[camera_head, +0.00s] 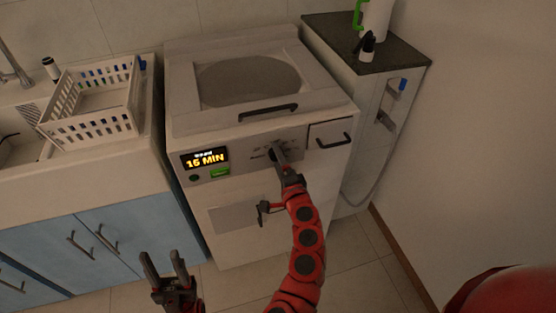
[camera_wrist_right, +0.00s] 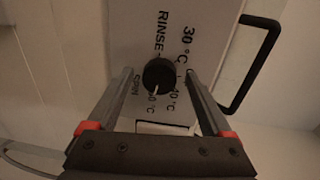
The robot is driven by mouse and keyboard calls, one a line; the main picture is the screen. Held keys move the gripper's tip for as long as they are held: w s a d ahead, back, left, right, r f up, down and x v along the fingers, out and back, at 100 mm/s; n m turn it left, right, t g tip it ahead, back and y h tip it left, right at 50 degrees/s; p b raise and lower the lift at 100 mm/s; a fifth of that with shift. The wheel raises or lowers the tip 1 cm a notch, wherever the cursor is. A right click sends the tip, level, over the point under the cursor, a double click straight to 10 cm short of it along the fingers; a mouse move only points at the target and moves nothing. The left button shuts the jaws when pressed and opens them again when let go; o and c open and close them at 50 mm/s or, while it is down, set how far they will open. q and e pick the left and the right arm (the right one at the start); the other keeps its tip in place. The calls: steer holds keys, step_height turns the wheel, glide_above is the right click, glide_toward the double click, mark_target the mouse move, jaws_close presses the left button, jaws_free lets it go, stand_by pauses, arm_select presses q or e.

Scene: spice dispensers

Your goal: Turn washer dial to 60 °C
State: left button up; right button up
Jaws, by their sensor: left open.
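The washer (camera_head: 262,185) stands in the middle of the head view, with a front panel carrying a lit display (camera_head: 205,158) that reads 16 MIN. The black round dial (camera_wrist_right: 159,75) shows in the right wrist view. Its white mark points down, toward a label ending in "0 °C" whose first digit I cannot read clearly. Labels around it include RINSE, SPIN and 30 °C. My right gripper (camera_wrist_right: 159,76) is open, with one finger on each side of the dial and visible gaps. My left gripper (camera_head: 163,264) is open and empty, low in front of the blue cabinets.
A black handle (camera_head: 268,112) and a drawer handle (camera_head: 334,141) stick out near the dial. A white basket (camera_head: 95,98) sits on the left counter. A dark-topped cabinet (camera_head: 370,45) stands at the right. The floor in front is clear.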

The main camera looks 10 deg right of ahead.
steer(key=s+d+r+p, duration=0.1)
steer(key=s+d+p, duration=0.1)
steer(key=s, duration=1.5)
steer(key=shift+d+p, duration=0.25)
steer(key=shift+p, duration=0.4)
